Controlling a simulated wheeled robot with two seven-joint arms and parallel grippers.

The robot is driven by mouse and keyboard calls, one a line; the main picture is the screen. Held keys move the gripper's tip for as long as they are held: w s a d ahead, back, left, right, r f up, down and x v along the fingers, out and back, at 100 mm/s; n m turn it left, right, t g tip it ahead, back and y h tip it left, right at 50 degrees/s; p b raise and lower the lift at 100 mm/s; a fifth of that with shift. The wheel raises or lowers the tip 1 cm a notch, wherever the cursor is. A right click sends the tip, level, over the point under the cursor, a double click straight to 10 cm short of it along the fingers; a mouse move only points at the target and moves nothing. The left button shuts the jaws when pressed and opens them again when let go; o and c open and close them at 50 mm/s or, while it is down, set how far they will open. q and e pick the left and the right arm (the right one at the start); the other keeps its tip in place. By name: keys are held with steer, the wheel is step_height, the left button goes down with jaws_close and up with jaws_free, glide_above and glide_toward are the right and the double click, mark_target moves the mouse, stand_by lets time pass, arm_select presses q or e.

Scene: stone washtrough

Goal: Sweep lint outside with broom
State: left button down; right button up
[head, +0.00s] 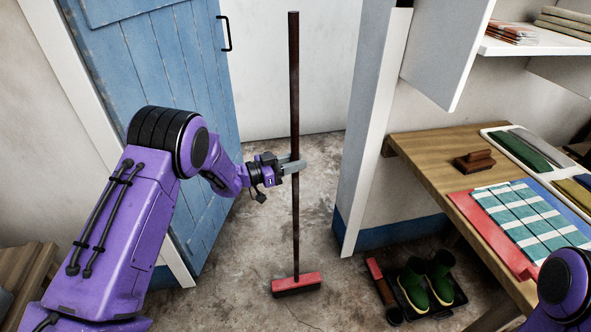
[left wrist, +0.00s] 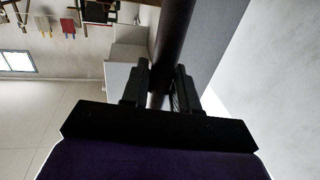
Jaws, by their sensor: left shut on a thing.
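The broom (head: 295,95) stands upright in the middle of the head view, with a long dark handle and a red head with dark bristles (head: 296,284) at or just above the floor. My left gripper (head: 291,166) is shut around the middle of the handle. The left wrist view shows the dark handle (left wrist: 172,45) between the two fingers. I can see no lint on the floor. Part of my right arm shows at the lower right edge of the head view, but its gripper is out of view.
A blue plank door (head: 170,70) stands open on the left, and a doorway lies behind the broom. A white door post (head: 372,130) is on the right. The concrete floor around the broom head is clear.

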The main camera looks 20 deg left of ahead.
arm_select(q)
steer(key=shift+w+a+f+b, duration=0.1)
steer(key=shift+w+a+b, duration=0.45)
steer(key=shift+w, duration=0.2)
steer(key=shift+w+a+b, duration=0.4)
steer(key=shift+w+b, duration=0.1)
steer(key=shift+w, duration=0.25)
steer(key=w+a+b, duration=0.6)
steer(key=w+b, duration=0.3)
steer(key=shift+b, duration=0.35)
steer(key=shift+s+r, duration=0.1)
steer(key=shift+r, duration=0.2)
step_height(320, 180, up, 8)
steer(key=p, duration=0.6)
steer(key=shift+p, duration=0.35)
